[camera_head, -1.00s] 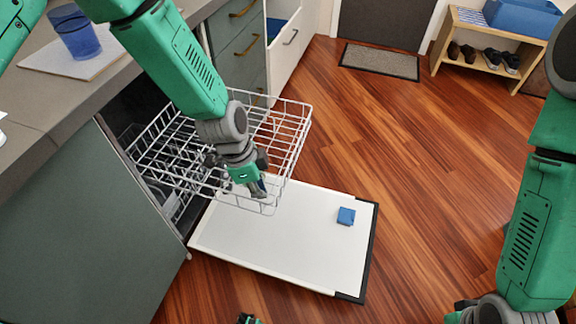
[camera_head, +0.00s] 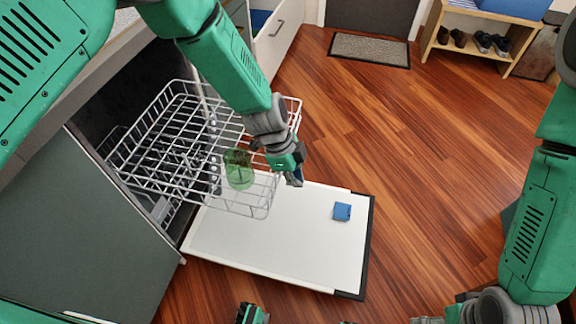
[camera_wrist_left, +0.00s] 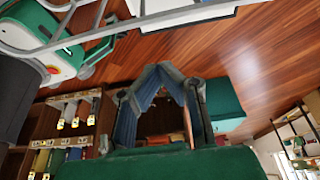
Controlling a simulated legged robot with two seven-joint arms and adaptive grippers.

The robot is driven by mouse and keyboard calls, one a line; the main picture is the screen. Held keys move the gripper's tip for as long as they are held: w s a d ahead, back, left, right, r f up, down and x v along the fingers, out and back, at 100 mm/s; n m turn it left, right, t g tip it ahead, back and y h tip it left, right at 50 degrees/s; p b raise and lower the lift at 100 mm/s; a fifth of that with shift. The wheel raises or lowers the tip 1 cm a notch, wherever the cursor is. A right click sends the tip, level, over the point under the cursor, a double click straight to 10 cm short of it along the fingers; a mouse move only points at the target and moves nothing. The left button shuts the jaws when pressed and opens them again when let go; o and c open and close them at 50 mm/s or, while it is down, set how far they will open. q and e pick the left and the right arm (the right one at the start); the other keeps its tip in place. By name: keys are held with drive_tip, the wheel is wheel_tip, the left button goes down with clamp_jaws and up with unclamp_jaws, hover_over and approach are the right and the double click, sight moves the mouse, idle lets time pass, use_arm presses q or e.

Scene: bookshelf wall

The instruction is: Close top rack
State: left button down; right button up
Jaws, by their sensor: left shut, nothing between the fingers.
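The top rack (camera_head: 167,93), a white wire basket, is pulled out of the dishwasher over its lowered door (camera_head: 290,245) in the head view. A translucent green cup (camera_head: 240,176) stands in the rack near its front. My left gripper (camera_head: 295,181) is shut and empty, at the rack's outer front side; I cannot tell if it touches the wires. In the left wrist view, the fingers (camera_wrist_left: 158,72) come together at their tips, and rack wires (camera_wrist_left: 62,38) cross the upper left. My right arm is at the right; its fingers are not clearly seen.
A small blue block (camera_head: 342,211) lies on the white inner face of the door. The counter and cabinets are at the left. A grey mat (camera_head: 370,49) and a wooden shoe shelf (camera_head: 495,58) are at the back. The wooden floor right of the door is clear.

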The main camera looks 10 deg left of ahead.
sight(277, 174)
use_arm(q)
drive_tip(key=a, duration=0.5)
drive_tip(key=shift+w+r, duration=0.2)
drive_tip(key=shift+d, duration=0.3)
drive_tip(key=shift+a, duration=0.35)
drive_tip(key=a, duration=0.8)
drive_tip(key=w+a, duration=0.1)
drive_tip(key=a, duration=0.8)
drive_tip(key=shift+w+a, duration=0.25)
drive_tip(key=shift+a, duration=0.9)
use_arm(e)
drive_tip(key=shift+a+r, duration=0.1)
use_arm(q)
drive_tip(key=shift+d, duration=0.15)
